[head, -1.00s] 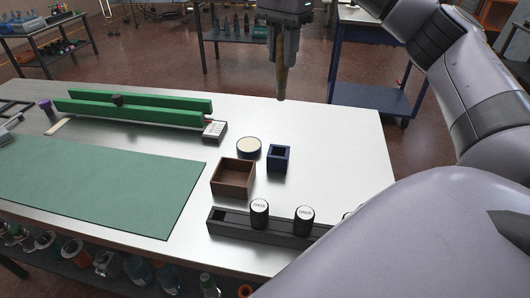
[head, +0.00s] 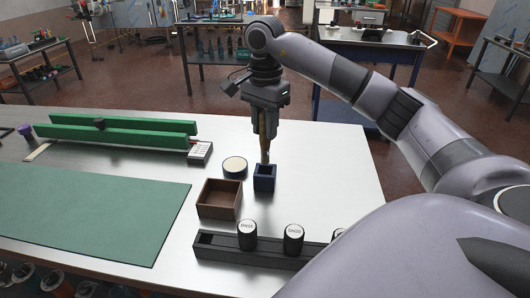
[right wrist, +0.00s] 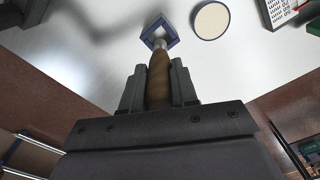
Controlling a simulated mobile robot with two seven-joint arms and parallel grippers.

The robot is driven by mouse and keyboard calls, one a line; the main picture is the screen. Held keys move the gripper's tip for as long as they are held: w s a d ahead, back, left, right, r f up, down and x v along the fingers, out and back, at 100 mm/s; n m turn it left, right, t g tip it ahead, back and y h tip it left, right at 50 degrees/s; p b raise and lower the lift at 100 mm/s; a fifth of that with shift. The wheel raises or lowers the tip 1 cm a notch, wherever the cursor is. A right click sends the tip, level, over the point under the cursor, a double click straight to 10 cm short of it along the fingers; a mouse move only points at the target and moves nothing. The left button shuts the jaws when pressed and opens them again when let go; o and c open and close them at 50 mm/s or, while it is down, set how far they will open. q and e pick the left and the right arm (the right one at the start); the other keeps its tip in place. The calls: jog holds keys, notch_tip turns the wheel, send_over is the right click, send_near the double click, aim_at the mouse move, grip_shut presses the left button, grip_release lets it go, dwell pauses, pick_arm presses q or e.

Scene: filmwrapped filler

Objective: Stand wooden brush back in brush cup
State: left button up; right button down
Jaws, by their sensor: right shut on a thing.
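The wooden brush (head: 265,152) hangs upright from my right gripper (head: 265,136), which is shut on it. In the right wrist view the brown handle (right wrist: 158,78) runs between the fingers, with a pale metal part at its far end. The brush cup (head: 264,179) is a small square dark blue cup on the table, directly below the gripper. It also shows in the right wrist view (right wrist: 148,33). The brush's lower end is at the cup's mouth; I cannot tell whether it is inside or just above. My left gripper is out of view.
A round cream-topped blue-rimmed dish (head: 235,166) and an open brown wooden box (head: 219,199) stand close to the cup. A black rack (head: 212,247) with black-capped pieces is in front. The tabletop right of the cup (head: 330,180) is clear.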

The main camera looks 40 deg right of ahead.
aim_at(265, 150)
jog(key=shift+f, duration=3.5)
jog(key=shift+f, duration=0.15)
jog(key=c, duration=0.9)
grip_release()
jog(key=shift+o, duration=0.2)
notch_tip(265, 150, up, 12)
jog(key=shift+r, duration=0.2)
